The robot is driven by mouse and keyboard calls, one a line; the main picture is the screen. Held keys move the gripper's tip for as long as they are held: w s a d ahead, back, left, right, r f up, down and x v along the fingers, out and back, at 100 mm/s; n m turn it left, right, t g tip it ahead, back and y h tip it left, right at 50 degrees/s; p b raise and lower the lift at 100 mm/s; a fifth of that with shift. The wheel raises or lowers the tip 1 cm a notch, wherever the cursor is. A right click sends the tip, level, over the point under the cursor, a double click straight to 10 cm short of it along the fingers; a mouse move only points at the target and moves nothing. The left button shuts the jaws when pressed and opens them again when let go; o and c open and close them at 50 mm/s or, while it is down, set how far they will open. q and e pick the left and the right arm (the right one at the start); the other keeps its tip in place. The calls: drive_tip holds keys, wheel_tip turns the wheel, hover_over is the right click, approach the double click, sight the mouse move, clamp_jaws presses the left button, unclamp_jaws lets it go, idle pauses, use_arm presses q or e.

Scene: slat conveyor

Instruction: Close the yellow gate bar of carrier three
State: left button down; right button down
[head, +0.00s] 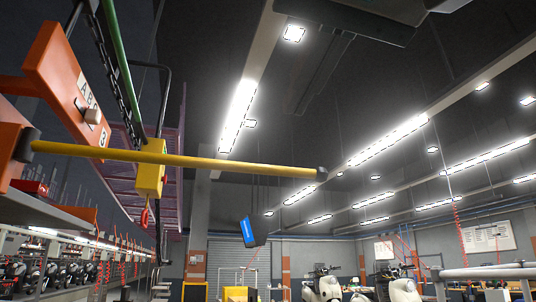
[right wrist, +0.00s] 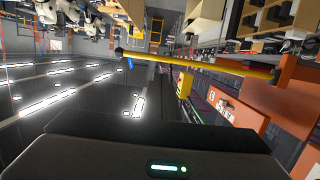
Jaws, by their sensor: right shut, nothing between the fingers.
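The yellow gate bar (head: 230,163) stretches across the head view from a dark pivot at the orange carrier (head: 60,85) on the left to a dark end cap, which hangs free in the air. The carrier plate carries a label with a 3. In the right wrist view the bar (right wrist: 200,62) runs from its free end at upper left to the orange carrier (right wrist: 222,112) on the right. My right gripper (head: 303,100) is dark against the dark ceiling, above the bar's outer half and apart from it. It is shut and empty. My left gripper is not in view.
A yellow hoist block (head: 150,170) with a red hook hangs behind the bar near the carrier. A blue-faced screen (head: 249,230) hangs farther back. Shelves with dark parts line the lower left. A grey railing (head: 490,272) stands at lower right. The air around the bar's free end looks clear.

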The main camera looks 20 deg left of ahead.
drive_tip(key=p, duration=0.5)
approach(262, 166)
drive_tip(key=x, duration=0.5)
drive_tip(key=shift+w+a, duration=0.15)
drive_tip(key=shift+w+a+f, duration=0.25)
drive_tip(key=shift+w, duration=0.2)
